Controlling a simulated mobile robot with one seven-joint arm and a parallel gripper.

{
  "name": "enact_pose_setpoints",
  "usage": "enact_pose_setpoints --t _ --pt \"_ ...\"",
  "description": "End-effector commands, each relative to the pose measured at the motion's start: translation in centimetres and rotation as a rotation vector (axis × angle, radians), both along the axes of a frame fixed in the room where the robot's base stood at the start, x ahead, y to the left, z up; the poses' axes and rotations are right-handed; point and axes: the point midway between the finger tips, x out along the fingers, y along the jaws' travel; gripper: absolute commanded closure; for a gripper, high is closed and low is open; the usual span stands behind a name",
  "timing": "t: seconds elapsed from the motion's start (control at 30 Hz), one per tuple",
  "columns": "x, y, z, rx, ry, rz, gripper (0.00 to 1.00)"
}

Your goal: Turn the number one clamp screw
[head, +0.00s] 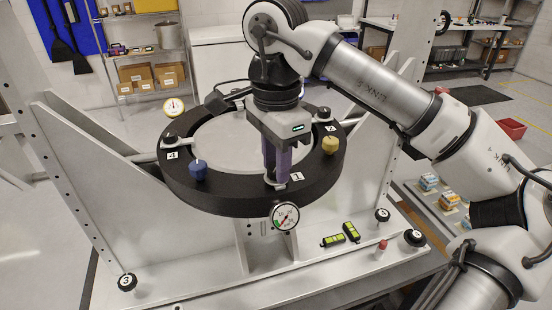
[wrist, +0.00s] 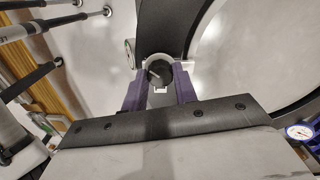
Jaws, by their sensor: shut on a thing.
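The number one clamp screw is at the front of the black ring (head: 225,200), beside the label "1" (head: 297,177). My gripper (head: 277,178) points down there with purple fingers. The fingers hide the screw's head in the head view. In the wrist view a dark round screw head (wrist: 161,73) with a light pin shows between the two fingertips (wrist: 160,86). The fingers are shut on it, one on each side. The screw's turn angle cannot be read.
A dial gauge (head: 284,215) hangs just below the ring's front. A blue knob (head: 197,171) and a yellow knob (head: 330,144) stand on the ring to either side. Black knobs (head: 127,282), green-black blocks (head: 351,232) and a red-topped cylinder (head: 381,249) are on the base plate.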

Motion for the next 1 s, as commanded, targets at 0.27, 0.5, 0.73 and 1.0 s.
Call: enact_pose_setpoints --t 0.27,0.5,0.73,1.0 --pt "0.0 0.01 -0.1 0.0 -0.001 -0.08 0.94" --pt "0.03 0.01 -0.17 0.0 -0.001 -0.259 0.94" --pt "0.07 0.03 -0.14 0.0 -0.002 -0.477 0.94" --pt "0.12 0.0 -0.08 0.001 -0.002 -0.736 0.94"
